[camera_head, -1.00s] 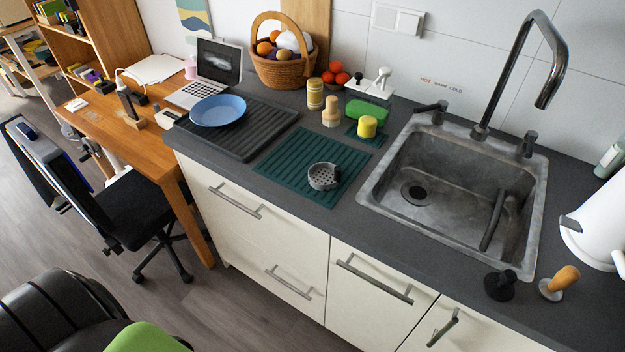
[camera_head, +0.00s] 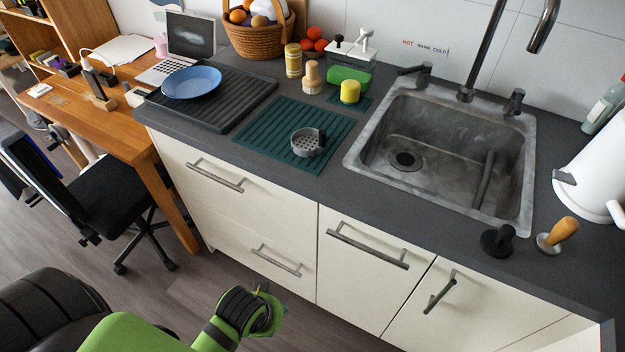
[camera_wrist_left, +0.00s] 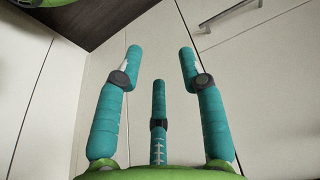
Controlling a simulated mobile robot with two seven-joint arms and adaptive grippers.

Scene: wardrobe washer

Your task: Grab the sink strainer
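The sink strainer, a small grey cup with holes and a side tab (camera_head: 307,142), sits on the teal ribbed mat (camera_head: 262,128) on the counter, left of the sink. My left gripper (camera_head: 277,303) is low in front of the cabinet doors, below the counter and well apart from the strainer; its fingers are mostly hidden behind the wrist. In the left wrist view, its teal fingers (camera_wrist_left: 160,62) are spread open and empty, facing the cream cabinet fronts. The strainer is not in that view. My right gripper is not in view.
The grey sink (camera_head: 448,150) with a tall tap stands right of the mat. A black drying mat (camera_head: 238,98) with a blue plate (camera_head: 191,82) is to the left. A yellow sponge (camera_head: 350,92) and brushes stand behind. Cabinet handles (camera_head: 368,246) stick out below the counter.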

